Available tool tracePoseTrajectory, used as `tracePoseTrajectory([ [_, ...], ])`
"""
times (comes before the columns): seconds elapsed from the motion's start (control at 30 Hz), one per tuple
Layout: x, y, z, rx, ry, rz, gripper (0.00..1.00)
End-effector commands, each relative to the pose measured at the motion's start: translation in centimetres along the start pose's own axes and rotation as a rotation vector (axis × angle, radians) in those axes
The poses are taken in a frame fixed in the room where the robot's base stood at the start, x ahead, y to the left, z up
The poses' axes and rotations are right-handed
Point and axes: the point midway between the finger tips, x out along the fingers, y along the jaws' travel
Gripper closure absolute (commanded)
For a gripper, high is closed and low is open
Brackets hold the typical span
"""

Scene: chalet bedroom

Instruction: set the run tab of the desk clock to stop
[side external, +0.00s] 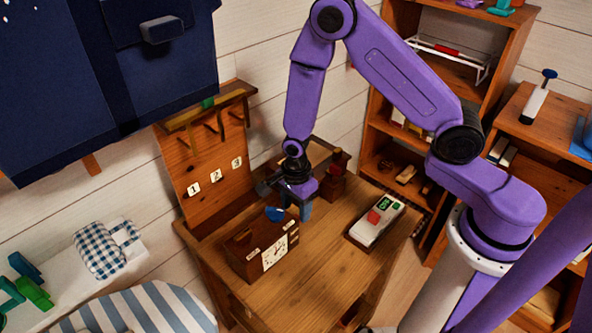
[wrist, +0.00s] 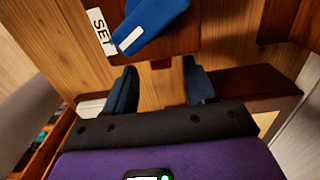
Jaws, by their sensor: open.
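The desk clock (side external: 246,256) is a brown wooden box with a white dial (side external: 275,252) and small white labels, standing on the wooden desk. A blue piece (side external: 275,214) is on its top; in the wrist view a blue block (wrist: 152,24) with a white stripe lies beside a label reading SET (wrist: 101,31). My gripper (side external: 303,207) is open, just behind the clock.
A white device (side external: 376,222) with red and green parts lies on the desk (side external: 330,255) to the right. A board with hooks and numbers (side external: 210,165) stands behind the clock. A small dark wooden object (side external: 335,181) is behind my gripper. The desk's front is clear.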

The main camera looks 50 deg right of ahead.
Motion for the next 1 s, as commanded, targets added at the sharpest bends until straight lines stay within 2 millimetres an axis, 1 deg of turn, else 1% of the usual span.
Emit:
tracePoseTrajectory([
  [0.03,-0.9,-0.1,0.1,0.000,-0.002,-0.004,0.45],
  [0.7,-10.8,-0.1,0.0,0.001,-0.002,-0.005,0.45],
  [0.9,-13.1,-0.1,0.0,0.000,-0.001,-0.003,0.45],
  [1.0,-13.7,-0.1,0.0,0.001,-0.001,-0.002,0.45],
])
